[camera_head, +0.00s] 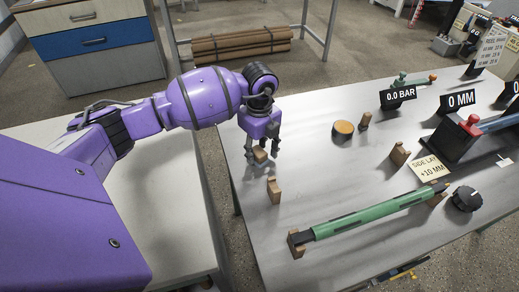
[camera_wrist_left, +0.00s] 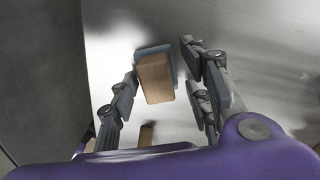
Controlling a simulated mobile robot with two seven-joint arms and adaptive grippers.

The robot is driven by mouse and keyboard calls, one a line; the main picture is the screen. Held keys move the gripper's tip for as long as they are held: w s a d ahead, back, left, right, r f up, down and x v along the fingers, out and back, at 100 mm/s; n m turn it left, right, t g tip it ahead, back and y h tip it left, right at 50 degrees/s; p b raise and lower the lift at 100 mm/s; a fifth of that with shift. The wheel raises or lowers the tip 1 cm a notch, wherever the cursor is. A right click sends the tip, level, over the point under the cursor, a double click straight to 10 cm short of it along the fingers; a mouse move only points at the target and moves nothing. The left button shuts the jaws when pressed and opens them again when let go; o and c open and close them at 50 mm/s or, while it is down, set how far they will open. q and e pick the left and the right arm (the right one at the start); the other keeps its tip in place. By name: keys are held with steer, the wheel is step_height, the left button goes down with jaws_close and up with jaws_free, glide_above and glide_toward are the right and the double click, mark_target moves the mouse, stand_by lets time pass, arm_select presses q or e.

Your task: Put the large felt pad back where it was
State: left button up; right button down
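A wooden block with a grey-blue pad layer (camera_wrist_left: 154,78), which looks like the large felt pad, is on the metal table (camera_head: 330,165). In the head view the block (camera_head: 260,155) is below my left gripper (camera_head: 262,150), partly hidden by its fingers. In the left wrist view my left gripper (camera_wrist_left: 163,80) points down with its fingers apart, one on each side of the block. A gap shows on the right side; the left finger is very close, and I cannot tell whether it touches. My right gripper is in neither view.
A wooden rest (camera_head: 273,190) stands just in front of the gripper. A green bar (camera_head: 370,215) lies on wooden supports (camera_head: 297,243) nearer the front. A round wood-topped piece (camera_head: 343,127) and small wooden blocks (camera_head: 399,153) stand to the right.

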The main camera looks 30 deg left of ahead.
mark_target(260, 150)
arm_select(q)
steer(key=shift+r, duration=0.1)
step_height(260, 150, up, 12)
stand_by(0.6)
